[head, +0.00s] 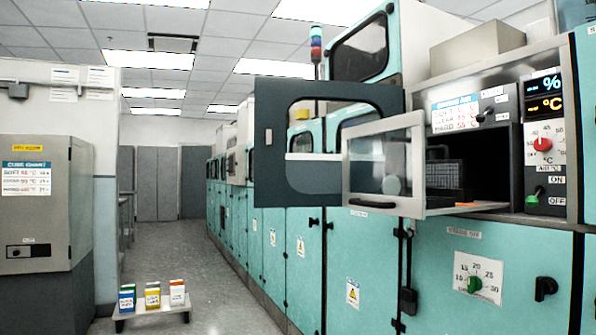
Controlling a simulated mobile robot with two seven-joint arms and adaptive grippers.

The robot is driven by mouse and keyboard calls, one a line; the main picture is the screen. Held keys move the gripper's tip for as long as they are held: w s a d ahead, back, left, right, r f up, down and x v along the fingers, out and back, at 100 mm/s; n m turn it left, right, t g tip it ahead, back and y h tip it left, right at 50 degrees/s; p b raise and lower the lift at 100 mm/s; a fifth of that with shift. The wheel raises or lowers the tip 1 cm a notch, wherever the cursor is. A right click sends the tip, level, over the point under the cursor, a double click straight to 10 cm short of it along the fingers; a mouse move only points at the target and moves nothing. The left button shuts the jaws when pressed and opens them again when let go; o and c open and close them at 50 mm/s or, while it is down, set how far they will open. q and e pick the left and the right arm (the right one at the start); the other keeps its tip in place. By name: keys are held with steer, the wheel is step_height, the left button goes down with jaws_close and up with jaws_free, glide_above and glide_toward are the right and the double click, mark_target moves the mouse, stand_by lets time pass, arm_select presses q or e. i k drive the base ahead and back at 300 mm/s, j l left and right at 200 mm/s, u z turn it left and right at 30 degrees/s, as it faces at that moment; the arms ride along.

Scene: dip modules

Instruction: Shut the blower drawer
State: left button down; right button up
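The blower drawer (417,165) appears to be the glass-fronted, grey-framed unit standing out from a dark opening (490,165) in the teal machine at right. Its front has a dark handle (371,204) along the lower edge, and a light ledge shows at the opening's bottom. The drawer stands open. A dark mesh basket (444,174) shows in the opening behind the front. Neither of my grippers is in view.
A dark windowed panel (270,150) stands out left of the drawer front. A control panel with a red knob (543,144) and green switch (533,198) is right of the opening. A low stand (152,312) with three small boxes sits on the floor. The aisle (190,255) is clear.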

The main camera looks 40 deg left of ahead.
mark_target(415, 207)
steer(key=u, duration=0.75)
steer(key=i+j+z, duration=0.25)
steer(key=i+z, duration=0.2)
